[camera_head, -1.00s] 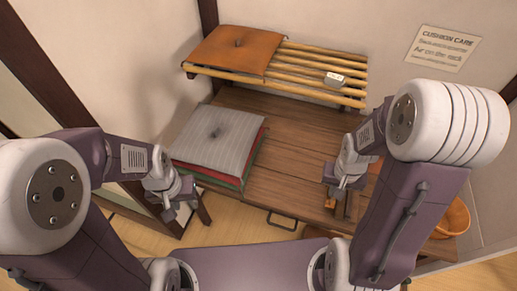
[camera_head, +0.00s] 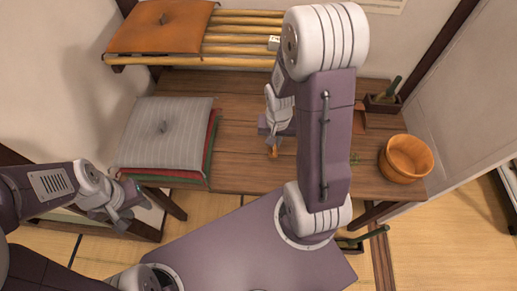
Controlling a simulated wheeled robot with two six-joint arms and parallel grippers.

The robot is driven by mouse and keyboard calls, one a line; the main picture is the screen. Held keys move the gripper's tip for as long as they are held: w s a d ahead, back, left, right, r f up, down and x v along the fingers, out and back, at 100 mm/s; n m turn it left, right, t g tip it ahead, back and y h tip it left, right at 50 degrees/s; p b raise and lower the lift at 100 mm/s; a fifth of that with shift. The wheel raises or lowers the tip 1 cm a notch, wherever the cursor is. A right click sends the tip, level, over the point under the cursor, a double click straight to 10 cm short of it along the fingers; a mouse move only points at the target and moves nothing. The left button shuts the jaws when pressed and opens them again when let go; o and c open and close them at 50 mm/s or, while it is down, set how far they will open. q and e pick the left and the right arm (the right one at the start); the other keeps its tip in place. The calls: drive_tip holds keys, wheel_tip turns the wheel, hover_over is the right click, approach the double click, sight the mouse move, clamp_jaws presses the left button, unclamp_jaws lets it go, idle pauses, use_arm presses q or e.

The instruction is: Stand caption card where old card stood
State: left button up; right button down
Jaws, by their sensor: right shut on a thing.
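My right gripper (camera_head: 273,141) is over the wooden table, right of the cushion stack. It is shut on a small orange-brown thing (camera_head: 273,152), of which only a little shows; I cannot tell whether this is the caption card. A small white card-like block (camera_head: 273,42) sits on the slatted rack (camera_head: 240,39), partly hidden by my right arm. My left gripper (camera_head: 127,206) is low at the left, in front of the table and apart from everything; its finger gap is too small to tell.
A stack of cushions with a grey striped one (camera_head: 166,133) on top is on the left of the table (camera_head: 245,172). An orange cushion (camera_head: 160,27) lies on the rack. An orange bucket (camera_head: 405,158) and a dark planter (camera_head: 382,103) stand at the right.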

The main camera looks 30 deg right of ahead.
drive_tip(key=w+a+f, duration=0.1)
drive_tip(key=f, duration=0.1)
drive_tip(key=w+a+f+b, duration=0.1)
drive_tip(key=w+f, duration=0.1)
drive_tip(key=w+a+f, duration=0.1)
drive_tip(key=f, duration=0.2)
drive_tip(key=shift+w+a+f+b, duration=0.1)
drive_tip(key=shift+w+a+b, duration=0.15)
drive_tip(key=shift+b, duration=0.1)
drive_tip(key=shift+w+f, duration=0.1)
drive_tip(key=shift+f, duration=0.2)
drive_tip(key=c, duration=1.6)
unclamp_jaws()
drive_tip(key=shift+o, duration=0.2)
